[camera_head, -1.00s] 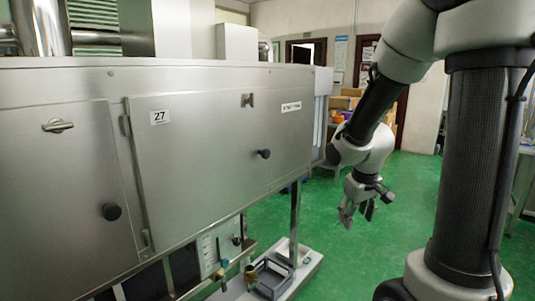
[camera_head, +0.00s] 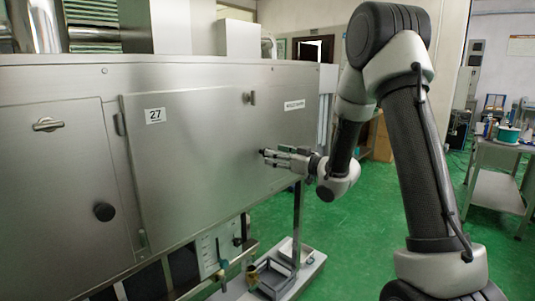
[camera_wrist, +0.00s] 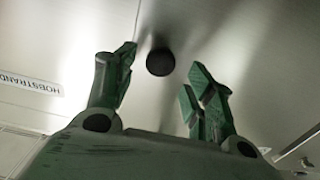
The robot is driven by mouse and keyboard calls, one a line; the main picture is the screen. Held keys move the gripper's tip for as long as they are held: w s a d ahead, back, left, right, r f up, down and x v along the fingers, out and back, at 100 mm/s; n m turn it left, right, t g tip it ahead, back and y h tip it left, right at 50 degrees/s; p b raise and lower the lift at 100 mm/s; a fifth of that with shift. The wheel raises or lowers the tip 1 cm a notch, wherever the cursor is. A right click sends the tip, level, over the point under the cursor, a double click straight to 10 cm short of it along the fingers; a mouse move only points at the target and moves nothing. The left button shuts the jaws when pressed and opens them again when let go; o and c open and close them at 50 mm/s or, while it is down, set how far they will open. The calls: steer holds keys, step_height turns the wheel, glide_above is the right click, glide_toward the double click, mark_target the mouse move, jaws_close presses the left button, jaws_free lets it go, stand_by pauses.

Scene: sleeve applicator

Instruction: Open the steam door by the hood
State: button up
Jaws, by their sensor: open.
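The steel door marked 27 (camera_head: 190,150) is shut on the front of the metal machine. Its round black knob (camera_wrist: 160,62) shows in the wrist view, between and beyond the fingertips. In the head view my gripper (camera_head: 266,155) is at that knob, at the door's right part, and covers most of it. My gripper also shows in the wrist view (camera_wrist: 161,72), with its two green fingers spread on either side of the knob. No contact with the knob is clear. A small latch (camera_head: 250,97) sits at the door's top edge.
Another shut steel door (camera_head: 60,190) with a black knob (camera_head: 105,211) is at the left. A low shelf with a grey tray (camera_head: 275,276) is below the machine. A grey table (camera_head: 497,180) stands at the right. Green floor is clear between.

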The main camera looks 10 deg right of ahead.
steer(key=shift+x, duration=2.4)
jaws_close()
